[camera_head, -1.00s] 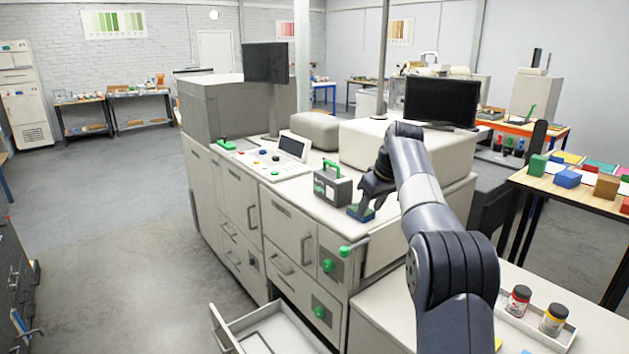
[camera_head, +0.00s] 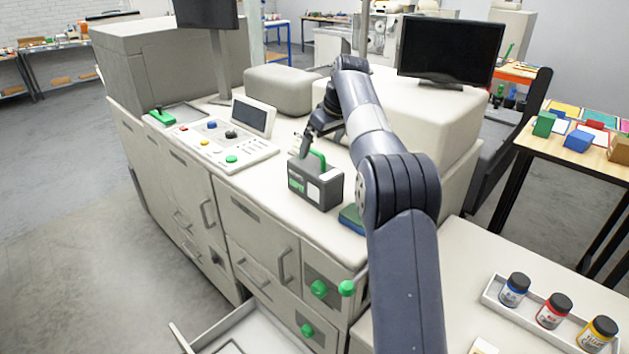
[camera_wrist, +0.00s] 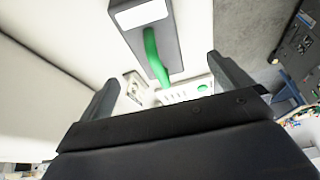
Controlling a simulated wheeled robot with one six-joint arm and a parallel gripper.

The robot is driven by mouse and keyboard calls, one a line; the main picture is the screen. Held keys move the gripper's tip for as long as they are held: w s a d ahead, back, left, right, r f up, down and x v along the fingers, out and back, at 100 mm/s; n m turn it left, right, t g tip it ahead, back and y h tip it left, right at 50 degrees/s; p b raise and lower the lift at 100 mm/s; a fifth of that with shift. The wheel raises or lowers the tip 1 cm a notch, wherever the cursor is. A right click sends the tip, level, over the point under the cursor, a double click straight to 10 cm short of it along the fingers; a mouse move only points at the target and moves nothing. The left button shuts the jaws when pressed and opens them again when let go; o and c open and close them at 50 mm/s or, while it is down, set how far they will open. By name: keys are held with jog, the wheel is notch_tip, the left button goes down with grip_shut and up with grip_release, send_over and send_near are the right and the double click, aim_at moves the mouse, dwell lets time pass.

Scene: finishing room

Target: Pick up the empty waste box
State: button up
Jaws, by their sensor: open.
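The waste box (camera_head: 313,187) is a dark grey case with a green handle and green lettering on its front. It stands upright on the pale machine top. In the wrist view the box (camera_wrist: 152,35) is at the top, with its green handle (camera_wrist: 155,58) between my two spread fingers. My gripper (camera_head: 306,144) is open and empty, just above and behind the box at the handle in the head view. It also shows in the wrist view (camera_wrist: 163,70). I cannot tell whether a finger touches the handle.
A blue-green block (camera_head: 352,219) lies just right of the box, partly behind my arm. A control panel (camera_head: 222,146) with buttons and a small screen is to the left. A raised pale housing (camera_head: 430,110) stands behind my arm. An open drawer (camera_head: 255,335) juts out below.

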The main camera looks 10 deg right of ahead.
aim_at(316, 166)
jog(key=x, duration=0.4)
jog(key=shift+s, duration=0.15)
jog(key=shift+d+p+x, duration=0.2)
jog(key=shift+p+x, duration=0.3)
jog(key=shift+x, duration=0.9)
jog(key=shift+d+p+x, duration=0.25)
jog(key=shift+p+x, duration=0.2)
jog(key=shift+x, duration=0.95)
jog(key=c, duration=1.5)
jog(key=shift+c, duration=0.2)
